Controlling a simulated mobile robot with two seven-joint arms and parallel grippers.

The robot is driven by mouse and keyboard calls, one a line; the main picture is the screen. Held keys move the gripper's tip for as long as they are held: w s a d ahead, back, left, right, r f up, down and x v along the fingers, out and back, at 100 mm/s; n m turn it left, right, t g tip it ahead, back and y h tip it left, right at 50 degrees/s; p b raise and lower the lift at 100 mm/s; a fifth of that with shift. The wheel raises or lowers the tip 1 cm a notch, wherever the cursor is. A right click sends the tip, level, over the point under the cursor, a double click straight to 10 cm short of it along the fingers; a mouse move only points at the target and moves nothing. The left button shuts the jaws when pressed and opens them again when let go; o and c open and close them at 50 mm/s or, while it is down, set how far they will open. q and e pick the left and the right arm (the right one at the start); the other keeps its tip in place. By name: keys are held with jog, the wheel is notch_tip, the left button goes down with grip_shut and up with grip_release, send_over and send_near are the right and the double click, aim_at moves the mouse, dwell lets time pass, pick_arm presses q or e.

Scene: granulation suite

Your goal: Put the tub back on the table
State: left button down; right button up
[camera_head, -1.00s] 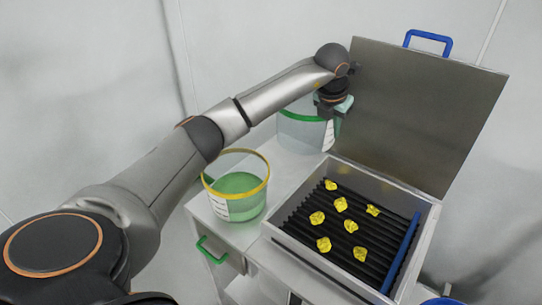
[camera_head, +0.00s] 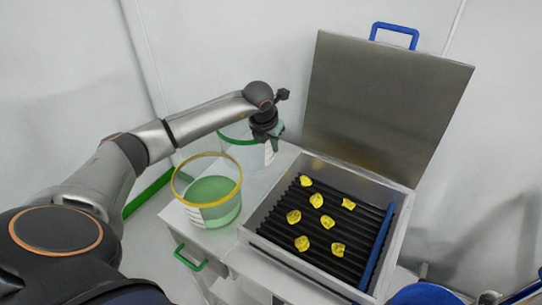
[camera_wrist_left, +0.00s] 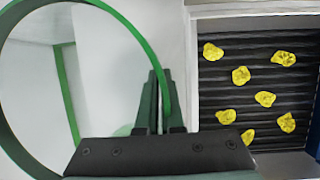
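A clear tub with a green rim (camera_head: 232,141) and a white label is at the back of the white table (camera_head: 175,216), behind a yellow-rimmed tub (camera_head: 212,215) with green contents. My left gripper (camera_head: 266,133) is at the right side of the green rim. In the left wrist view the fingers (camera_wrist_left: 160,100) are shut on the rim (camera_wrist_left: 120,14), one on each side. The tub looks empty. I cannot tell whether its base touches the table, as the yellow-rimmed tub partly hides it. My right gripper is not in view.
An open metal box (camera_head: 249,228) with black ridges, yellow lumps (camera_head: 316,200) and a blue bar (camera_head: 377,246) is right of the tubs. Its raised lid (camera_head: 385,100) stands behind, with a blue handle (camera_head: 394,35). A blue round thing (camera_head: 425,294) is at lower right.

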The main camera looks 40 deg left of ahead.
aim_at(272, 156)
pick_arm(q)
jog(key=shift+f, duration=2.75)
jog(key=shift+f, duration=0.2)
jog(key=c, duration=1)
grip_release()
jog(key=shift+c, duration=0.2)
jog(key=shift+r, duration=0.1)
jog(key=shift+r+p, duration=0.25)
jog(key=shift+p, duration=0.1)
jog(key=b+v, duration=0.1)
jog(key=v, duration=1)
jog(key=shift+s+r, duration=0.25)
jog(key=shift+r, duration=0.05)
jog(key=shift+d, duration=0.15)
